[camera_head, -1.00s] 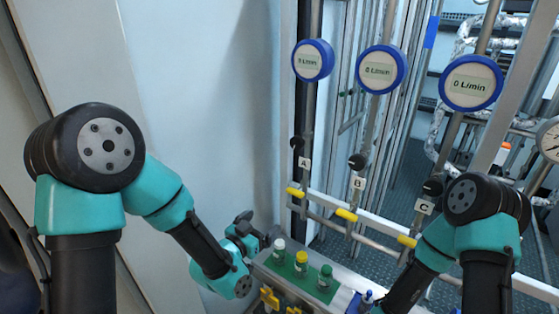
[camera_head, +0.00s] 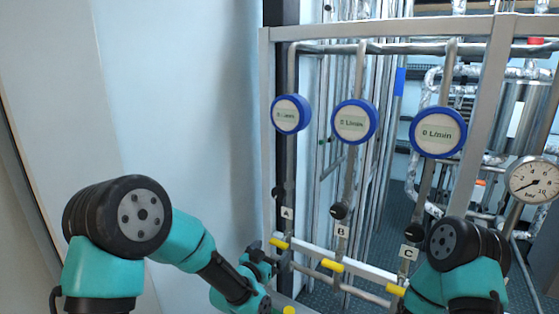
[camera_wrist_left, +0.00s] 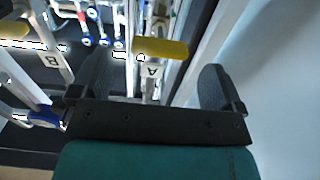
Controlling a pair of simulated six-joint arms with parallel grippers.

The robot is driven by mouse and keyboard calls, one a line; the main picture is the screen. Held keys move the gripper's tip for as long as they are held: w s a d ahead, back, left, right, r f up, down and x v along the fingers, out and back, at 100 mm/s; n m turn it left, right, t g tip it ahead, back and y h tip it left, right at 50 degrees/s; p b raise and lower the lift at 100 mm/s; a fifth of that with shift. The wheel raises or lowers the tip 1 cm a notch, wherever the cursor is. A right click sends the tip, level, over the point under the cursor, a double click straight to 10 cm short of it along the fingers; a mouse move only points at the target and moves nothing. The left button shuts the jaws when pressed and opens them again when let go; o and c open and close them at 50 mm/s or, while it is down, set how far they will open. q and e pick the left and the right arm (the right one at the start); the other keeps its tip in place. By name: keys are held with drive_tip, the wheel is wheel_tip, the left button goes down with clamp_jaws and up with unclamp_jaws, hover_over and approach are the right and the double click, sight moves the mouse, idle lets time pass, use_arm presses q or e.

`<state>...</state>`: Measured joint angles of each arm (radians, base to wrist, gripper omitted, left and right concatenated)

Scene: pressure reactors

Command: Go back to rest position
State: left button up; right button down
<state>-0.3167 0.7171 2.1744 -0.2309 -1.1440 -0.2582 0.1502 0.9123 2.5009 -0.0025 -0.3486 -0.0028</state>
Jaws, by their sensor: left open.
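My left gripper (camera_head: 262,262) is at the lower middle of the head view, left of the yellow handle under label A (camera_head: 287,213). In the left wrist view its two dark fingers (camera_wrist_left: 155,85) are spread apart with nothing held between them. The yellow handle (camera_wrist_left: 160,48) and label A (camera_wrist_left: 152,71) show beyond the finger gap. My right arm enters at the lower right of the head view, and its gripper is out of frame.
A metal frame carries blue-rimmed flow meters (camera_head: 354,121) and black knobs above yellow handles (camera_head: 333,265). A round pressure gauge (camera_head: 533,180) stands at the right. A pale wall (camera_head: 180,100) fills the left. A yellow cap (camera_head: 289,310) shows at the bottom edge.

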sight(276, 246)
use_arm(q)
drive_tip(key=shift+x, duration=1.6)
drive_tip(key=shift+s, duration=0.1)
drive_tip(key=v, duration=1.6)
drive_tip(key=x, duration=1.8)
drive_tip(key=shift+a+n, duration=0.1)
drive_tip(key=shift+n, duration=0.6)
drive_tip(key=v, duration=0.9)
drive_tip(key=shift+s, duration=0.4)
drive_tip(key=shift+a, duration=0.2)
